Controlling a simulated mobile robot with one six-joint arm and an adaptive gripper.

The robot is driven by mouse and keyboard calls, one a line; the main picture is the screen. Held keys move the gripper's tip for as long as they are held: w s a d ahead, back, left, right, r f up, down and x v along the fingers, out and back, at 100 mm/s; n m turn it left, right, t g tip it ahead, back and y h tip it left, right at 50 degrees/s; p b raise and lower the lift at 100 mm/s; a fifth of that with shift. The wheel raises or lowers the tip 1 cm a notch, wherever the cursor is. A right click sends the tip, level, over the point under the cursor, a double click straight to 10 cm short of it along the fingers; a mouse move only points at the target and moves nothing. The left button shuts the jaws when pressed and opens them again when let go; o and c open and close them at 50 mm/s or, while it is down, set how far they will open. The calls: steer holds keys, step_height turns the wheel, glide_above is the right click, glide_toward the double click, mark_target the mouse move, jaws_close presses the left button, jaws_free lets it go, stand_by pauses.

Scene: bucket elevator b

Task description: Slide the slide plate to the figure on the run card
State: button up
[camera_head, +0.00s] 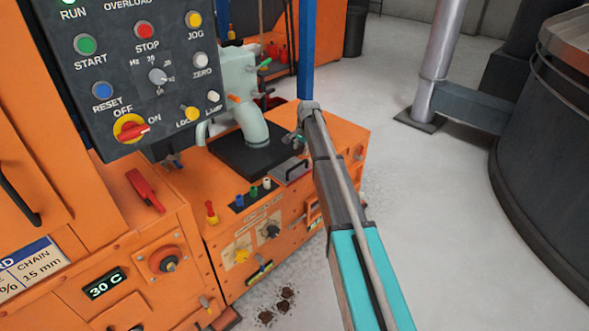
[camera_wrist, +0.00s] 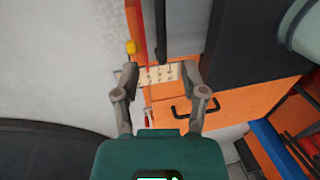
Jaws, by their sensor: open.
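My gripper (camera_wrist: 160,68) is open in the wrist view. Between its fingers is a pale strip with small marks (camera_wrist: 158,75) on the orange machine. A dark bar (camera_wrist: 176,30) runs up from this strip; I cannot tell whether it is the slide plate. Nothing is seen held. In the head view my arm reaches over the orange machine base, and its far end hides part of the machine. A grey plate with a dark handle (camera_head: 292,171) lies left of the arm.
A dark control panel (camera_head: 125,75) with coloured buttons and a rotary switch overhangs the upper left. A pale green pipe (camera_head: 252,125) rises from the machine's black top. A blue post (camera_head: 307,50) stands behind. A large dark drum (camera_head: 545,170) is at right, with clear floor between.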

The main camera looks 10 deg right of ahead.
mark_target(297, 165)
steer(key=shift+w+a+f+b, duration=0.15)
steer(key=shift+w+f+b, duration=0.1)
steer(key=shift+f+b, duration=1.15)
steer(key=shift+w+a+f+b, duration=0.2)
steer(key=shift+f+b, duration=1.1)
steer(key=shift+f, duration=0.25)
steer(key=shift+w+a+f+b, duration=0.15)
steer(key=shift+w+f+b, duration=0.1)
steer(key=shift+f+b, duration=1.15)
jaws_close()
